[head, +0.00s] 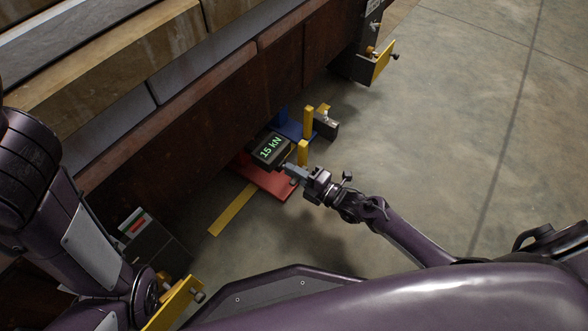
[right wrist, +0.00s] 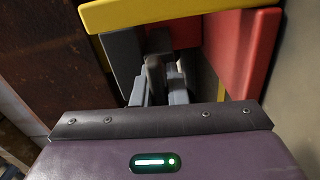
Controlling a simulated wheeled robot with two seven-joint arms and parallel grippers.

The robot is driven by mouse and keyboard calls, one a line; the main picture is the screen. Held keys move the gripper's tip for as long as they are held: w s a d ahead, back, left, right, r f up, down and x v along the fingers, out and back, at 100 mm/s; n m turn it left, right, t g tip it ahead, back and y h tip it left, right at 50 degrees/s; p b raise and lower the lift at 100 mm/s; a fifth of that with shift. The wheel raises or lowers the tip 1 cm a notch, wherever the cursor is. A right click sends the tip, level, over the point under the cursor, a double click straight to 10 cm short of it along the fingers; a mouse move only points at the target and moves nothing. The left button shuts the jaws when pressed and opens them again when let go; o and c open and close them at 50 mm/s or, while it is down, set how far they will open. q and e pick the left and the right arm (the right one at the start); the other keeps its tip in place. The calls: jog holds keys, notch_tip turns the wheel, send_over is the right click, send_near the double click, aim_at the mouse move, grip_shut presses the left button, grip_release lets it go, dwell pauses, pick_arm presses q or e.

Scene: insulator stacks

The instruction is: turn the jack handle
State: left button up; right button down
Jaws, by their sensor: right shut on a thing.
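The jack stands on the floor beside the rust-brown beam, with a red base (head: 270,182), a yellow post (head: 303,152) and a dark display box (head: 270,149) reading 15 kN in green. My right gripper (head: 293,171) reaches in from the right, at the jack's near side above the red base. It is shut on the jack handle, which is mostly hidden by the fingers. In the right wrist view the grey fingers (right wrist: 164,84) are close together between the red part (right wrist: 253,50) and a yellow bar (right wrist: 175,13). My left gripper does not show; only my left arm does.
The brown beam (head: 215,108) carries stacked blocks (head: 130,62) and limits room at the left. A blue part (head: 290,128) and another yellow post (head: 308,121) stand just behind the jack. A yellow floor strip (head: 232,210) lies in front. Open concrete floor (head: 450,130) is at the right.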

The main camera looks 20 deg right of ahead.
jog(key=m, duration=0.3)
jog(key=shift+p, duration=0.35)
jog(key=shift+f+m, duration=0.1)
jog(key=shift+m, duration=1.3)
jog(key=shift+m+p, duration=0.35)
jog(key=shift+m, duration=0.25)
jog(key=c, duration=1.5)
grip_release()
jog(key=shift+o, duration=0.2)
jog(key=p+v, duration=0.3)
jog(key=v, duration=0.5)
